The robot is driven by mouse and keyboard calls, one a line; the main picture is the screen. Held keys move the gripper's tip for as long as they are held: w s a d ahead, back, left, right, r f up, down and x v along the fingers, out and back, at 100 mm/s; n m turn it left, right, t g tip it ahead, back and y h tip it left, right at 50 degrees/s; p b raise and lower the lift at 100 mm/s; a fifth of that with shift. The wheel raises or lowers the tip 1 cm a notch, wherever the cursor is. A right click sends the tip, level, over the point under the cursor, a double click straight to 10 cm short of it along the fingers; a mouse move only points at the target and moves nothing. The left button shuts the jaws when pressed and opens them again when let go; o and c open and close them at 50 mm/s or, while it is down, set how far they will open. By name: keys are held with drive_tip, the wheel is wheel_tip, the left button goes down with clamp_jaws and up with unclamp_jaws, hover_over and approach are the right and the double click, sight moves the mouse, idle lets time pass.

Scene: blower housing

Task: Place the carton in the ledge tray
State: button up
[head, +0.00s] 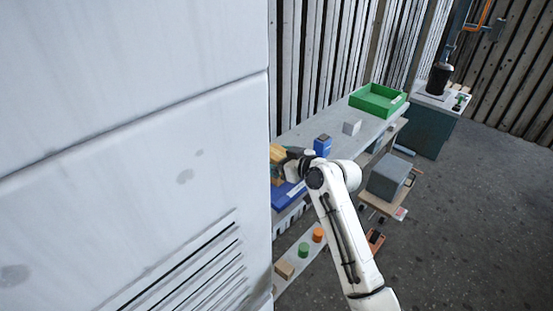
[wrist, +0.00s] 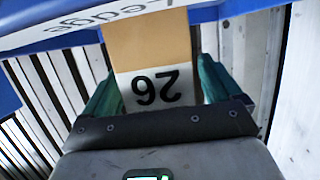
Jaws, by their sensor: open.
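The tan carton (wrist: 152,45), with a white label reading 26, stands between the fingers of my gripper (wrist: 157,85) in the wrist view. The fingers are open, one on each side of it. The blue tray (wrist: 235,8) labelled Ledge crosses the top of the wrist view, right by the carton's far end. How far the carton is inside the tray cannot be told. In the head view the blue tray (head: 287,196) lies at the near end of the bench, partly hidden by my arm and the white housing. A tan piece (head: 277,153) shows beside my gripper there.
A blue box (head: 322,146), a grey cube (head: 352,127) and a green tray (head: 377,101) stand farther along the bench. A grey box (head: 388,177) sits lower right. The large white housing (head: 140,130) blocks the left. Small blocks lie on a low plank (head: 293,259).

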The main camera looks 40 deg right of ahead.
drive_tip(key=shift+r, duration=0.25)
drive_tip(key=b+v, duration=0.1)
drive_tip(key=v, duration=1.1)
drive_tip(key=shift+b, duration=0.3)
drive_tip(key=shift+f, duration=0.15)
